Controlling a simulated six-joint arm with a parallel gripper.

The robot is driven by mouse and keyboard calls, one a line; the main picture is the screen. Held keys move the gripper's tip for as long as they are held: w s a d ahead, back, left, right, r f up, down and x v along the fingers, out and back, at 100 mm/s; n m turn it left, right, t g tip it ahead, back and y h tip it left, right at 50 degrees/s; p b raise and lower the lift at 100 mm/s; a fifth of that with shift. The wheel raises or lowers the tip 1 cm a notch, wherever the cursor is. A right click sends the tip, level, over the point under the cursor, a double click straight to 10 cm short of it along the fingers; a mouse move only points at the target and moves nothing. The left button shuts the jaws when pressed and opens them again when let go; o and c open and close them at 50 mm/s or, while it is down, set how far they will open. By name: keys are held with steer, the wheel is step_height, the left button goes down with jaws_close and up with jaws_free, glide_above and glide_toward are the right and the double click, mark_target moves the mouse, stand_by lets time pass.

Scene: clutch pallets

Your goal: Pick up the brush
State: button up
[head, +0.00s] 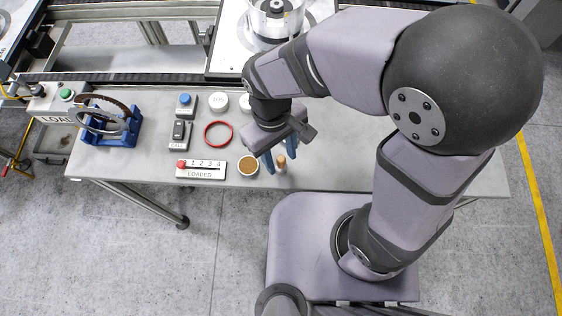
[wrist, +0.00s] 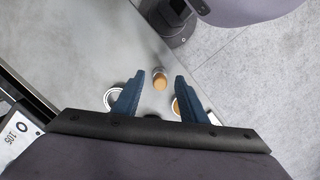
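The brush (head: 281,161) looks like a small, pale wooden handle near the table's front edge, seen partly behind my fingers in the head view. In the wrist view a short tan, upright-looking cylinder (wrist: 160,79) shows beyond and between my fingertips; I take it to be the brush. Its bristles cannot be made out. My gripper (head: 280,160) has two blue fingers pointing down at the brush. In the wrist view the gripper (wrist: 157,80) is open, with a clear gap between the fingers, and neither finger visibly touches the cylinder.
A small cup with brown contents (head: 248,166) stands close left of my gripper. A red ring (head: 218,134), a LOADED panel (head: 201,168), a call box (head: 180,135) and a blue holder (head: 109,127) lie further left. The table (head: 345,172) is bare to the right.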

mark_target(281, 158)
steer(key=shift+s+d+f, duration=0.1)
steer(key=shift+f, duration=0.55)
steer(key=shift+c, duration=0.6)
jaws_close()
steer(key=shift+r, duration=0.15)
step_height(281, 158, up, 10)
steer(key=shift+f+b, duration=0.1)
steer(key=shift+b, duration=0.3)
